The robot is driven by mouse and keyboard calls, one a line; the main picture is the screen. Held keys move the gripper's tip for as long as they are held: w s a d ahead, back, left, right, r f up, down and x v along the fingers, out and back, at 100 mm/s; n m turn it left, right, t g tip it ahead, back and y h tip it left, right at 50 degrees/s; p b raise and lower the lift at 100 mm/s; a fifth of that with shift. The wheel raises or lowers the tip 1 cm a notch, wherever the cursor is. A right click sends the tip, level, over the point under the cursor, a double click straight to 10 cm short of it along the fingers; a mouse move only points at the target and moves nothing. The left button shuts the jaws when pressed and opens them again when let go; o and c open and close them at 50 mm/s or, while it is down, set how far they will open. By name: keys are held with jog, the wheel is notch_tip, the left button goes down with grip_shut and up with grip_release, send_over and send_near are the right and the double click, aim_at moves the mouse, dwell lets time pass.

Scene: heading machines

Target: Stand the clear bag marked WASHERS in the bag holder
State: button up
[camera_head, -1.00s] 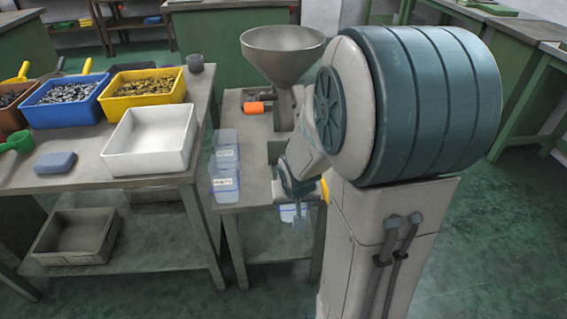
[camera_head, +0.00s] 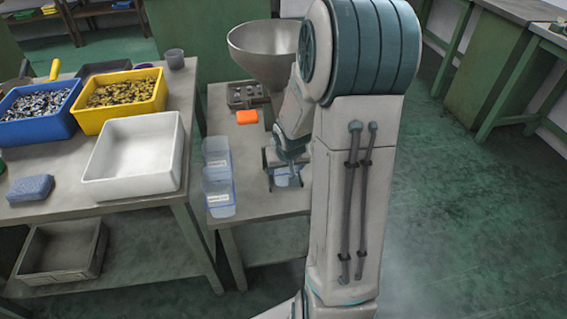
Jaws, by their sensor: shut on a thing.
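My gripper (camera_head: 283,172) is over the right part of the small bench, left of my own forearm. It is shut on a clear bluish bag (camera_head: 287,178), seen only in part below the fingers. I cannot read any marking on it. Two more clear bluish bags or pouches with white labels stand left of the gripper on the bench: a rear one (camera_head: 216,152) and a front one (camera_head: 219,198). Their labels are too small to read. I cannot make out a bag holder for certain; my arm hides part of the bench.
A metal funnel (camera_head: 264,50) stands behind the gripper, with an orange block-like part (camera_head: 247,117) by it. The left table carries a white tray (camera_head: 133,160), yellow bin (camera_head: 118,112), blue bin (camera_head: 38,118) and blue sponge (camera_head: 30,188). Open floor lies to the right.

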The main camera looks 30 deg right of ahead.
jog(key=shift+a+f, duration=0.2)
jog(key=shift+f, duration=0.45)
jog(key=shift+s+r, duration=0.25)
jog(key=shift+s, duration=0.05)
jog(key=shift+w+d, duration=0.1)
jog(key=shift+d, duration=0.05)
jog(key=shift+f, duration=0.15)
jog(key=o, duration=0.9)
jog(key=shift+o, duration=0.2)
jog(key=p+v, duration=0.5)
jog(key=v, duration=0.7)
jog(key=s+a+r+n+g, duration=0.1)
jog(key=s+a+r, duration=0.3)
jog(key=s+a, duration=0.2)
jog(key=s+a+r+n+g+y, duration=0.1)
jog(key=s+a+r+n, duration=0.1)
jog(key=s+a+r, duration=0.2)
jog(key=s+a, duration=0.2)
jog(key=s, duration=0.2)
jog(key=shift+s+a+y, duration=0.25)
jog(key=shift+s+y, duration=0.05)
jog(key=shift+s, duration=0.05)
